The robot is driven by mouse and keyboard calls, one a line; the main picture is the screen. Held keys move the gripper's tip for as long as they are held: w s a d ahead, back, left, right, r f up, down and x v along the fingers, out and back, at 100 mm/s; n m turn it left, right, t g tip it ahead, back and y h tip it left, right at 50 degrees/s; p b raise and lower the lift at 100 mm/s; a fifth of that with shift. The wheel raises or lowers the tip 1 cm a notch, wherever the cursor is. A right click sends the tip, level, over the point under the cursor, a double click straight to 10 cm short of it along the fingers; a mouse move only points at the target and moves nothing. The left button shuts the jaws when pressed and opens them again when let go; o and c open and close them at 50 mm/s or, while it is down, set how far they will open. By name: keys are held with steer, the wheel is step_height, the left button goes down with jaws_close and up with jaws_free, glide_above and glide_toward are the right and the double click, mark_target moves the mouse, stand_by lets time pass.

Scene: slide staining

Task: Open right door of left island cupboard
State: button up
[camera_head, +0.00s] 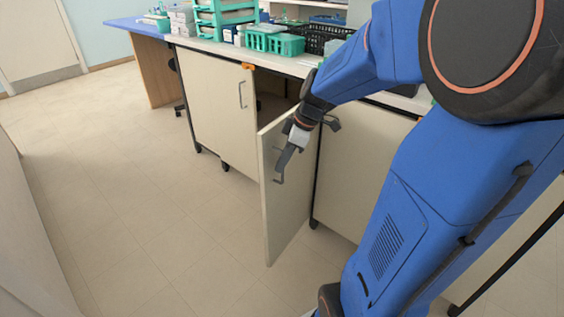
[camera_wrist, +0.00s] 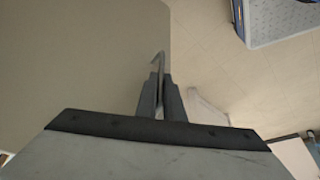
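The right door (camera_head: 291,205) of the left island cupboard is a pale panel. In the head view it stands swung well out from the cupboard front, and dark inside space shows behind it. The cupboard's left door (camera_head: 212,100) is closed. My gripper (camera_head: 284,162) is at the upper part of the right door. In the wrist view my gripper's fingers (camera_wrist: 160,92) are close together around the thin metal handle (camera_wrist: 157,61). The door panel (camera_wrist: 85,65) fills the left of that view. The gripper partly hides the handle in the head view.
The worktop (camera_head: 232,48) above carries teal baskets (camera_head: 273,40), racks and a black crate. Another closed cupboard front (camera_head: 352,175) stands right of the open door. Tiled floor (camera_head: 130,200) left of and in front of the door is clear.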

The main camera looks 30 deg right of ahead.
steer(key=shift+o, duration=0.6)
steer(key=v, duration=1.7)
steer(key=shift+r, duration=0.2)
steer(key=shift+d, duration=0.1)
steer(key=s+a+f+m+t+h, duration=0.1)
steer(key=s+a+f+m, duration=0.4)
steer(key=s, duration=0.3)
steer(key=s+a+f+m+t+h, duration=0.1)
steer(key=s+a+f+m+h, duration=0.1)
steer(key=s+a+f+m, duration=0.3)
steer(key=s+f, duration=0.1)
steer(key=s, duration=0.2)
steer(key=shift+a+f+m+h, duration=0.15)
steer(key=shift+a+m+h, duration=0.05)
steer(key=shift+m+h, duration=0.1)
steer(key=shift+w, duration=0.1)
